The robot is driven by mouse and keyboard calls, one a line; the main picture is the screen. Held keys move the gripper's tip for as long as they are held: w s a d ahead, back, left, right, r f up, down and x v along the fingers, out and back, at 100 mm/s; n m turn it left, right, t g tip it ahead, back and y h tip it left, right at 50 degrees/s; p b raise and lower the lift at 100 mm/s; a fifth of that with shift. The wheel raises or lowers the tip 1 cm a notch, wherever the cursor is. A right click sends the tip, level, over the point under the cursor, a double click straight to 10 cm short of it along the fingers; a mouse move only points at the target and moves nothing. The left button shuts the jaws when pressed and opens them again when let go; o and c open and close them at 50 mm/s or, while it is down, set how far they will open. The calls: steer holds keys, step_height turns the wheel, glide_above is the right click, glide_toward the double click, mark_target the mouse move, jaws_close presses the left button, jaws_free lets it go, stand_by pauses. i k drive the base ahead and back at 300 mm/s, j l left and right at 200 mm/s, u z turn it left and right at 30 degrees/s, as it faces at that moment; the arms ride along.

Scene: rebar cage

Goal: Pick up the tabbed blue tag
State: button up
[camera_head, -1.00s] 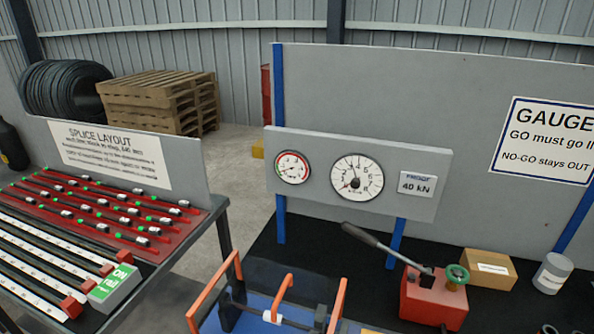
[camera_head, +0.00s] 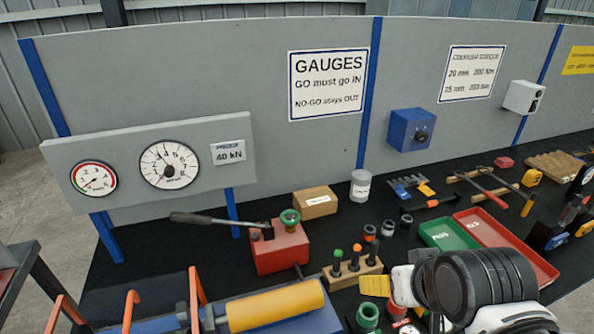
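I cannot make out the tabbed blue tag for sure in the head view. A small blue and dark item (camera_head: 546,238) lies at the right edge among other tools, but it is too small to identify. My white and black arm (camera_head: 478,284) shows at the bottom right and covers part of the bench. My gripper's fingertips are not in view.
The black bench holds a red pump (camera_head: 278,248), a cardboard box (camera_head: 315,203), a grey can (camera_head: 360,186), a wooden plug block (camera_head: 352,273), a green tray (camera_head: 447,233) and a red tray (camera_head: 507,248). A yellow cylinder (camera_head: 275,306) lies in front. Hand tools crowd the right.

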mark_target(402, 192)
steer(key=i+l, duration=0.1)
steer(key=l, duration=0.35)
steer(key=i+l, duration=0.1)
steer(key=l, duration=0.35)
steer(key=i+l, duration=0.1)
steer(key=l, duration=0.4)
steer(key=i+l, duration=0.1)
steer(key=l, duration=0.35)
steer(key=i+l, duration=0.1)
steer(key=l, duration=0.35)
